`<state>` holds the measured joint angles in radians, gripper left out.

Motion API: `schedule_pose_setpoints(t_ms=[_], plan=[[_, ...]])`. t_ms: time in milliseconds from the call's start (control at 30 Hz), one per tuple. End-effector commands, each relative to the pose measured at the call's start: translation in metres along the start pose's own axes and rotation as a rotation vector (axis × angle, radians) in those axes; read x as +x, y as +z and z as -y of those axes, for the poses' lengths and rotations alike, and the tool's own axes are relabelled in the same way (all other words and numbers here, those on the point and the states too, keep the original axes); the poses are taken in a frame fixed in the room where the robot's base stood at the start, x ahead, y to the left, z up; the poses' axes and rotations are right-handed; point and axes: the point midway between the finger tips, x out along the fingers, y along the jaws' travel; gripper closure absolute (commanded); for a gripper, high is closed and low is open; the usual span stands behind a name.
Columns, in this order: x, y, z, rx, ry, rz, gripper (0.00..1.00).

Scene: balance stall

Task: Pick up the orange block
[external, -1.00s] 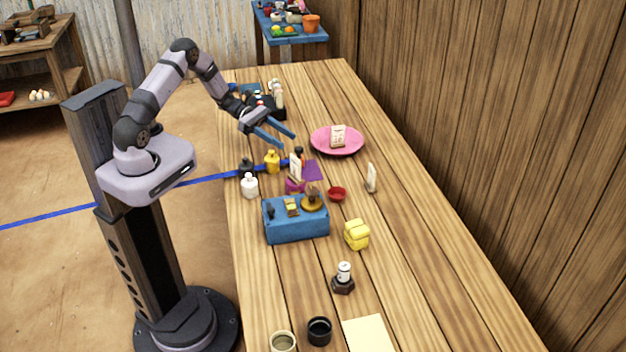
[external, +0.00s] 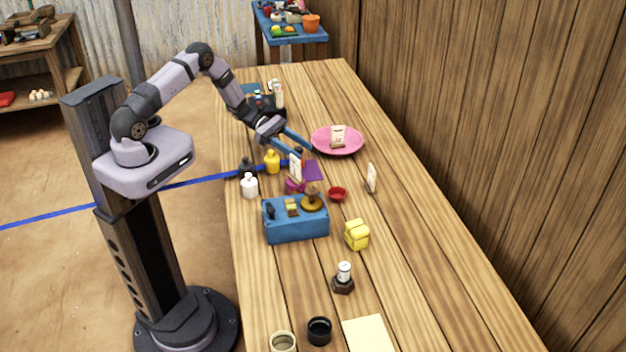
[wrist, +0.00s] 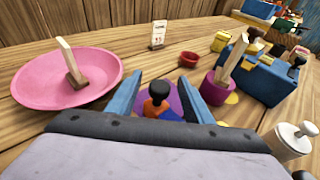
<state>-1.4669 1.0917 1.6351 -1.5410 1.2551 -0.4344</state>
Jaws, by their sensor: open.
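A small orange piece (wrist: 151,106) with a rounded black top shows between my fingers in the wrist view, over a purple mat (wrist: 147,97). A blue piece (wrist: 170,114) shows beside it. Its lower part is hidden by my gripper body, so I cannot tell its full shape. My gripper (wrist: 161,78) is open, with one blue finger on each side of the orange piece and nothing held. In the external view my gripper (external: 302,150) points down toward the purple mat (external: 314,171), and its fingers hide most of the piece.
A pink plate (wrist: 62,99) holding an upright card lies left in the wrist view. A magenta pot (wrist: 215,90) with a card stands close right, before a blue box (wrist: 262,82). A red bowl (wrist: 188,60) is beyond. A white bottle (external: 250,186) and yellow bottle (external: 272,162) stand near.

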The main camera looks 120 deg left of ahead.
Motion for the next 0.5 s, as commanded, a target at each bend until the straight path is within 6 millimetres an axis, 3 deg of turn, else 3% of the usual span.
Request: schedule_pose_setpoints(t_ms=[267,433,500], plan=[[0.0022,-0.0007,0.0001,-0.001,0.0,0.0,0.54],[0.002,-0.0006,0.0001,-0.001,0.0,0.0,0.94],[0.002,-0.0005,0.0001,-0.001,0.0,0.0,0.99]])
